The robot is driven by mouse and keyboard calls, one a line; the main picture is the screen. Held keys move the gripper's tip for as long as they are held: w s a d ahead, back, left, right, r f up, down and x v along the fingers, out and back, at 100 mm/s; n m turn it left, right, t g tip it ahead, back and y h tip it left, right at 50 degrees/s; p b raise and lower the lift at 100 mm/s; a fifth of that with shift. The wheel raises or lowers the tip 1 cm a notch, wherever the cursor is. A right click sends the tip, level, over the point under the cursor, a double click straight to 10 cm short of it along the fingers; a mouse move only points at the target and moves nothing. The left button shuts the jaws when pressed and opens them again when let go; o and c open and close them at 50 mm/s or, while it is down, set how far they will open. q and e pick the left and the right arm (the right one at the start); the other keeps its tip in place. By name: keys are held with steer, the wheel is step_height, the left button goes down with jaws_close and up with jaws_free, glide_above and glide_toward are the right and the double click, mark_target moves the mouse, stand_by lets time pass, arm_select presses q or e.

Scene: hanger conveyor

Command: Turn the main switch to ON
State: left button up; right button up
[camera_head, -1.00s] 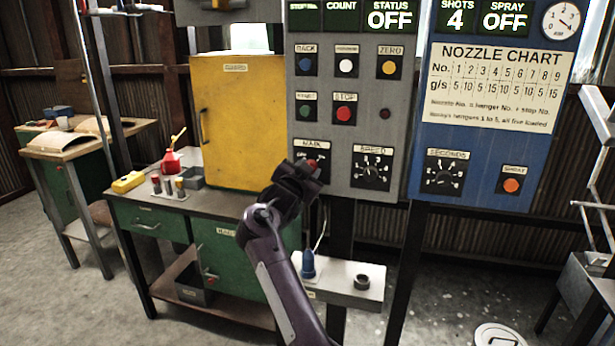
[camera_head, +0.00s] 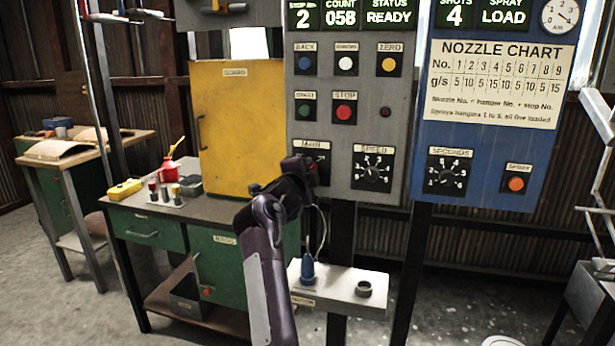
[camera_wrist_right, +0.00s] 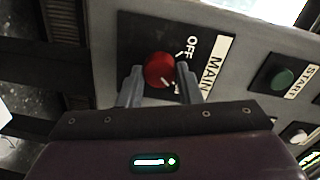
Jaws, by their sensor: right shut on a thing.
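The main switch is a red knob on a black plate labelled MAIN, on the grey control panel (camera_head: 350,120). In the right wrist view the red knob (camera_wrist_right: 159,71) sits between the two fingers of my right gripper (camera_wrist_right: 160,88), which is shut on it. In the head view my right gripper (camera_head: 308,172) covers most of the knob. The panel's display (camera_head: 389,17) reads STATUS READY, stop 2 and count 058. My left gripper is not in view.
A speed dial (camera_head: 373,170) is right of the main switch, and buttons are above it. A blue panel (camera_head: 483,140) stands to the right, its display reading SPRAY LOAD. A small shelf (camera_head: 345,290) juts out below. A yellow cabinet (camera_head: 242,120) stands left on the workbench.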

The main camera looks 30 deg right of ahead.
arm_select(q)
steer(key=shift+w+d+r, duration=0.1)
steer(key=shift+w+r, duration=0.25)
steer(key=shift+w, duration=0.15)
arm_select(e)
steer(key=shift+f+m, duration=0.1)
steer(key=shift+m, duration=0.3)
steer(key=o, duration=1)
